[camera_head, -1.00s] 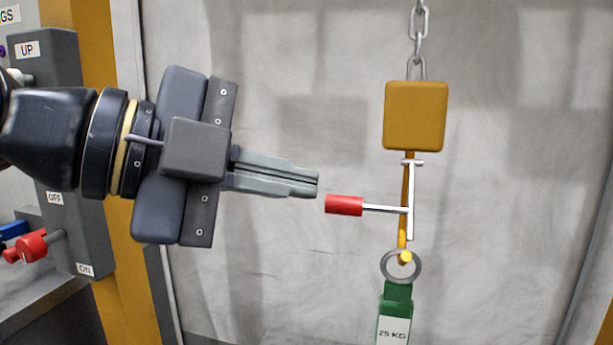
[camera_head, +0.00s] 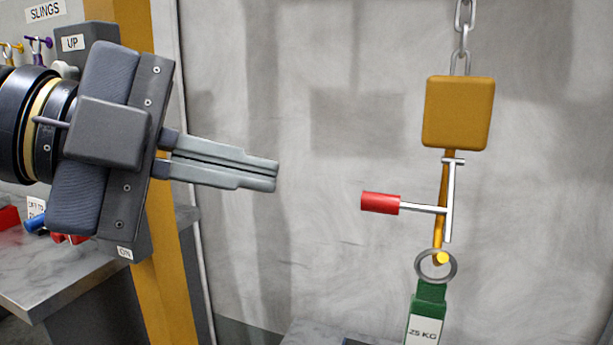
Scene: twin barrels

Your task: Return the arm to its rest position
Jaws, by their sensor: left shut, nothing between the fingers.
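My left gripper (camera_head: 277,176) comes in from the left of the head view, its fingers pointing right. Its fingers are shut with nothing between them. It is left of the red-handled lever (camera_head: 380,203) and apart from it. The lever's white bar is at an orange hook (camera_head: 445,185) under a yellow-orange block (camera_head: 458,112). The block hangs on a chain (camera_head: 463,30). My right gripper is not in view.
A yellow post (camera_head: 168,290) stands behind my left arm. A dark control box with an UP label (camera_head: 73,42) and a SLINGS sign (camera_head: 45,10) are at the upper left. A grey bench (camera_head: 60,270) is at the lower left. Open space lies between my fingers and the lever.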

